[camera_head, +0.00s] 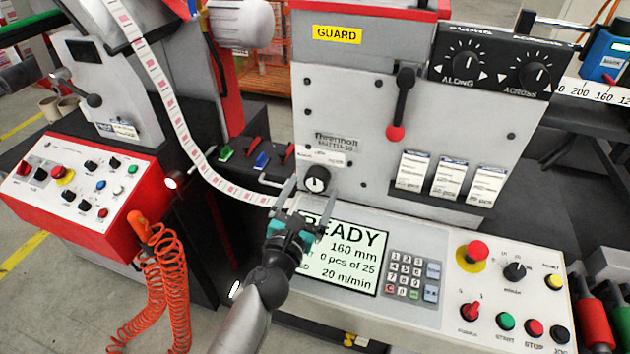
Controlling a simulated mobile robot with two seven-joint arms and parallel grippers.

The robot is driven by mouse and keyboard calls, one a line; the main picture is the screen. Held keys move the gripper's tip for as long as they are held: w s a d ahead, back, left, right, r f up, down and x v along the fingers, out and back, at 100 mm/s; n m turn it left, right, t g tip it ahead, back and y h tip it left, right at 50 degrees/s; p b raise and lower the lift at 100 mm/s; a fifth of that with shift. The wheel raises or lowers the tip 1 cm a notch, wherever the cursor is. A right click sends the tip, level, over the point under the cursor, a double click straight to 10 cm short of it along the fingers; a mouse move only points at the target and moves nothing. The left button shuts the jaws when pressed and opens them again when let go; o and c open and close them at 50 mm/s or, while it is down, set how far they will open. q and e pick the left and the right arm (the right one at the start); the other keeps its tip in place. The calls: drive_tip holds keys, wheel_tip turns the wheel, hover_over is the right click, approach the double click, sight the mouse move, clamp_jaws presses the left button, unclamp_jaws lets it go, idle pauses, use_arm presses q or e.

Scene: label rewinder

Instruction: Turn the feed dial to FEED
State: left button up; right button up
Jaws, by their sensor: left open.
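A round dark dial (317,180) with a white pointer mark sits low on the grey machine face, beneath a small label (322,156) whose print is too small to read. I cannot read its positions, so I cannot confirm that it is the feed dial. My left gripper (308,204) reaches up from below with its two fingers spread, just below the dial in the picture. No dial is between the fingers; whether a fingertip touches anything is unclear. The gripper covers the left part of the display (342,257), which reads READY, 160 mm, 0 pcs of 25. My right gripper is out of view.
A label web (185,135) runs down to the left of the dial. A lever with a red knob (396,132) hangs above right. The keypad (412,275) and a red emergency button (476,251) lie right. A red control box (75,188) and coiled orange hose (165,285) stand left.

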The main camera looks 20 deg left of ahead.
use_arm(q)
drive_tip(key=shift+w, duration=1.4)
drive_tip(key=shift+c, duration=0.4)
drive_tip(key=c, duration=1.3)
drive_tip(key=m, duration=0.4)
drive_tip(key=shift+m+p, duration=0.45)
drive_tip(key=shift+m, duration=1.55)
